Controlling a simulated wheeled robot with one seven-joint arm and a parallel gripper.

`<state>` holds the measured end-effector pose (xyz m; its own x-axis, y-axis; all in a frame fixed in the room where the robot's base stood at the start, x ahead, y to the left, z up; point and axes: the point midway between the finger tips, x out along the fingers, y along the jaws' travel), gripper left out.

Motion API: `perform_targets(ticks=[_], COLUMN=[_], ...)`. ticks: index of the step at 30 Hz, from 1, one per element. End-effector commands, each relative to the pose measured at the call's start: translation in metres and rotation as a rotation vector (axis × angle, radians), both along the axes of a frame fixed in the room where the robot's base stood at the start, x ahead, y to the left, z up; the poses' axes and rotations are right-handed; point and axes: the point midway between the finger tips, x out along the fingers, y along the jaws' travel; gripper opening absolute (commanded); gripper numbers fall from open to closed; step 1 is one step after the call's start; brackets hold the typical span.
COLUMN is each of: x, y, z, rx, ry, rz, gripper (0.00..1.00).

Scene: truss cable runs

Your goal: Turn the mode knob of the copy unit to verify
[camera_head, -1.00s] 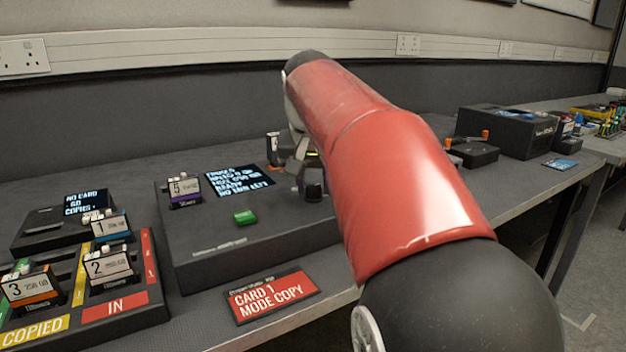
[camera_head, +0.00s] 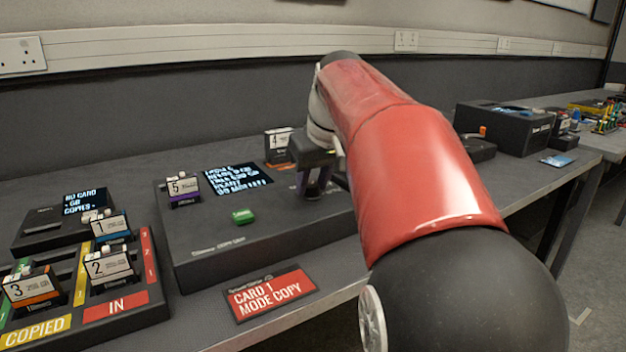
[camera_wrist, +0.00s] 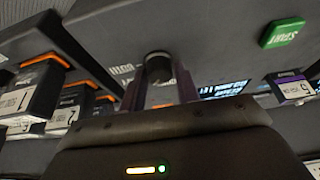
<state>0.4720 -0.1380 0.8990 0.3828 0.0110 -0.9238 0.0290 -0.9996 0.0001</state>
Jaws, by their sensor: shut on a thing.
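The copy unit (camera_head: 228,247) is a dark box on the bench with a lit screen (camera_head: 236,179), a green button (camera_head: 243,215) and card 5 (camera_head: 184,189) standing at its left end. My gripper (camera_head: 308,194) points down at the right part of its top. The wrist view shows the dark round mode knob (camera_wrist: 158,66) between the two fingers of my gripper (camera_wrist: 160,85), which are shut on it. The green START button also shows there (camera_wrist: 283,33). In the head view the gripper hides the knob. I cannot read which mode it points at.
A red-labelled sign (camera_head: 270,293) reading "CARD 1 MODE COPY" lies in front of the unit. A tray with cards 1, 2 and 3 (camera_head: 110,305) is at left. Card 4 (camera_head: 278,145) stands close behind my gripper. A dark box (camera_head: 505,128) sits at right.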

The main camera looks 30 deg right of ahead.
Motion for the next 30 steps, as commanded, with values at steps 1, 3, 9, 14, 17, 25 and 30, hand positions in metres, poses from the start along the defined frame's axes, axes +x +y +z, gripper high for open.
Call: perform_targets(ticks=[1, 3, 9, 14, 17, 25, 30], x=[0.0, 0.0, 0.0, 0.0, 0.0, 0.0, -0.006], y=[0.0, 0.0, 0.0, 0.0, 0.0, 0.0, 0.0], z=[0.0, 0.0, 0.0, 0.0, 0.0, 0.001, 0.017], rx=[0.0, 0.0, 0.0, 0.0, 0.0, 0.0, -0.002], ry=[0.0, 0.0, 0.0, 0.0, 0.0, 0.0, -0.004], rz=[0.003, 0.006, 0.006, 0.005, 0.005, 0.005, 0.005], gripper=[0.09, 0.09, 0.09, 0.41, 0.53, 0.53, 0.53])
